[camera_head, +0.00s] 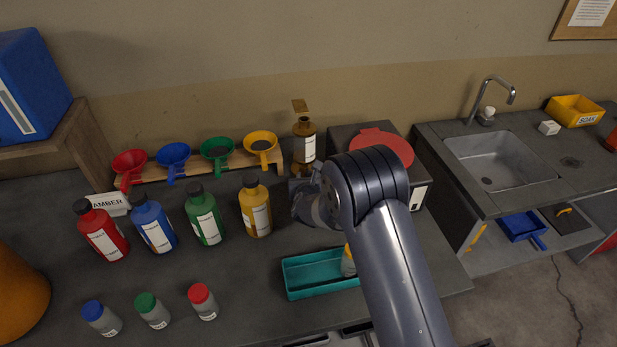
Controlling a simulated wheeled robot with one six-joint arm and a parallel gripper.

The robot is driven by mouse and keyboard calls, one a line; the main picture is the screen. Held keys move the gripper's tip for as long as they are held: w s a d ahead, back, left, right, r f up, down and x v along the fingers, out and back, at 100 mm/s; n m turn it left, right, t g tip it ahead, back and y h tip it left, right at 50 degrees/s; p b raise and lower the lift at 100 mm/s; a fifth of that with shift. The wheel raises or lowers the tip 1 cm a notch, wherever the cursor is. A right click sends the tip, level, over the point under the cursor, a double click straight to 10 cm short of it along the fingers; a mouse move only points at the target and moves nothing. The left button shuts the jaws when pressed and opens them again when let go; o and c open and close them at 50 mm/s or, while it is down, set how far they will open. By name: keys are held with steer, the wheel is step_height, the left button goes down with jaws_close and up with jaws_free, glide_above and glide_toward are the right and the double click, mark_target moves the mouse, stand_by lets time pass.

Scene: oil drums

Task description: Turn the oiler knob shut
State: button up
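An amber-brown vessel (304,142) with a white label stands upright at the back of the bench, against the wall. It looks like the oiler. My gripper (300,190) is in front of the vessel's lower part, at the end of my arm. The fingers are small, dark and partly hidden by my wrist. I cannot tell whether they touch the vessel or are open.
Coloured funnels (217,150) sit in a wooden rack left of the vessel. Several bottles (204,215) stand in front of it. A dark box with a red round lid (378,145) is to the right. A teal tray (305,275) lies in front, partly behind my arm.

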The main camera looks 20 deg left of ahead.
jaws_close()
steer(key=b, duration=0.3)
steer(key=shift+f+m, duration=0.25)
steer(key=shift+m, duration=0.05)
steer(key=shift+f+b, duration=0.1)
steer(key=shift+b, duration=0.65)
steer(key=m+y+b, duration=0.1)
steer(key=b, duration=0.4)
steer(key=shift+w+d+g, duration=0.1)
steer(key=shift+d+g, duration=0.05)
steer(key=shift+g, duration=0.15)
steer(key=m+y+b, duration=0.1)
steer(key=b, duration=0.5)
steer(key=shift+d+g, duration=0.1)
steer(key=shift+g, duration=0.2)
steer(key=shift+m+b, duration=0.3)
steer(key=shift+b, duration=0.25)
steer(key=shift+r+m+g+y+b, duration=0.3)
steer(key=shift+r+b, duration=0.05)
steer(key=shift+b, duration=0.8)
